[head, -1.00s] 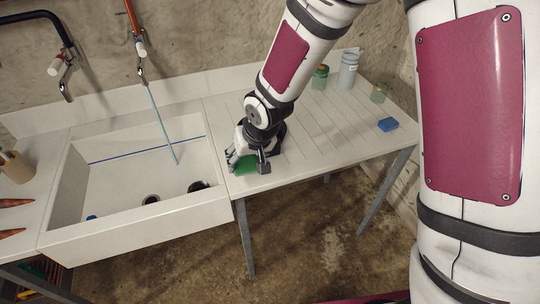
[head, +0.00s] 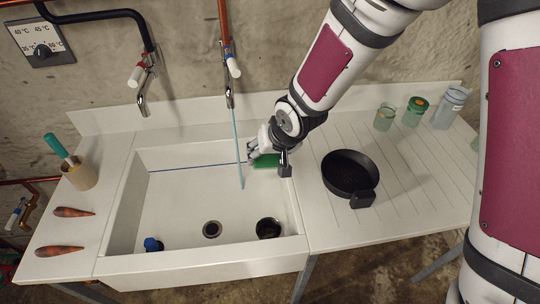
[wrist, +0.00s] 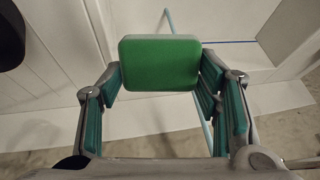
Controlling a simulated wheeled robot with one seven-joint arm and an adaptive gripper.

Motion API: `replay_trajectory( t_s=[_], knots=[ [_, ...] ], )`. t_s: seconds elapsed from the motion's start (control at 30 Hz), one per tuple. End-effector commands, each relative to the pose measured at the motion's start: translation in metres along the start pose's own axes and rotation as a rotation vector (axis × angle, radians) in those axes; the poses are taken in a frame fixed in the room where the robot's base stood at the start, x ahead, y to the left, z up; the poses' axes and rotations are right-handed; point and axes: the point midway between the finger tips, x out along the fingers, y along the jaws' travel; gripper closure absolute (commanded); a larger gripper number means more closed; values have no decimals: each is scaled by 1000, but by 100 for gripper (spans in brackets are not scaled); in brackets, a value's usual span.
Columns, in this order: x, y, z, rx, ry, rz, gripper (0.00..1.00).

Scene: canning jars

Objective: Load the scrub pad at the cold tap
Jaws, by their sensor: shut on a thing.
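The scrub pad (head: 266,160) is a green block held by my gripper (head: 270,152) above the right rim of the sink (head: 180,210). In the wrist view the pad (wrist: 160,63) sits between both fingers of my gripper (wrist: 160,78). One tap (head: 230,88) on a copper pipe runs a thin blue stream of water (head: 238,140) into the sink. The pad appears to the right of this stream, apart from it in the head view. Another tap (head: 141,90), on a dark pipe near a temperature dial (head: 41,45), shows no water.
A black pan (head: 348,173) stands on the drainboard (head: 400,205), with jars (head: 416,110) behind. A dark round thing (head: 268,228) and a blue thing (head: 152,244) are in the sink. A holder (head: 80,174) and carrots (head: 60,249) are on the left.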

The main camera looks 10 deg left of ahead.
Motion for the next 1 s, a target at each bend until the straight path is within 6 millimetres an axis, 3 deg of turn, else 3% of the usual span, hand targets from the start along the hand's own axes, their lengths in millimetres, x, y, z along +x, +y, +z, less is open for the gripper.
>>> replay_trajectory(
  t_s=[1.0],
  knots=[
    [62, -26, -67, -1, 1, -1, 65]
  ],
)
